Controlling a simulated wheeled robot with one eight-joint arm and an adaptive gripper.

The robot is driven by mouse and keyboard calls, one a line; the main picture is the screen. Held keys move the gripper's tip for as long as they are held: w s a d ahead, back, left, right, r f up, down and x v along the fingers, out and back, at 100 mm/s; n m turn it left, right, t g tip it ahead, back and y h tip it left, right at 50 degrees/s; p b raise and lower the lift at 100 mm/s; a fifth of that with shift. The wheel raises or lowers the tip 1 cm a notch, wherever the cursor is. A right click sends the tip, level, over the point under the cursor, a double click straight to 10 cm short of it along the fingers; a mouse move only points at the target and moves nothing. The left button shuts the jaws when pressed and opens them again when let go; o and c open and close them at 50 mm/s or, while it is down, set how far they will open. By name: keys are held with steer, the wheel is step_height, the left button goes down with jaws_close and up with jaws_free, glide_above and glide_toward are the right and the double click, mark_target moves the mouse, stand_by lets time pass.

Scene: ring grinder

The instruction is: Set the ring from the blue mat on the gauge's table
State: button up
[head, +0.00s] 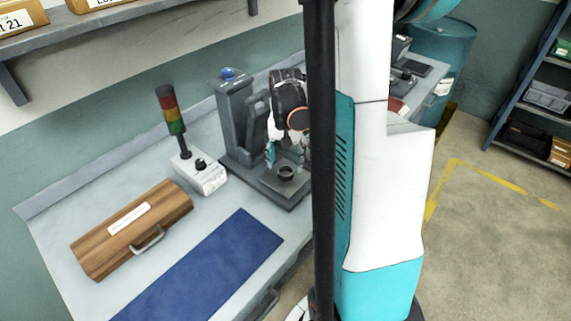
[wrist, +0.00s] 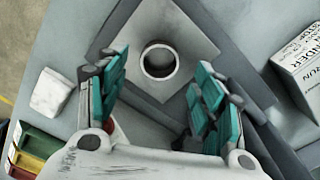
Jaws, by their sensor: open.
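A dark grey ring (head: 286,172) lies flat on the square plate (head: 272,184) of the grey upright machine (head: 238,125), which looks like the gauge. In the wrist view the ring (wrist: 158,61) sits near the middle of the pale square plate (wrist: 190,33). My gripper (head: 285,153) is above the plate. In the wrist view its teal fingers (wrist: 160,72) are spread wide, one on each side of the ring, with clear gaps to it. Nothing is between the pads. The visible part of the blue mat (head: 208,265) is bare.
A signal tower on a white labelled box (head: 203,176) stands left of the machine, and the box also shows in the wrist view (wrist: 300,62). A wooden case (head: 132,228) lies on the bench. My arm hides the bench's right part. A white block (wrist: 50,92) shows at left.

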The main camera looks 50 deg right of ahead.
step_height(320, 180, up, 8)
steer(key=p, duration=0.2)
steer(key=shift+r, duration=0.2)
stand_by(0.4)
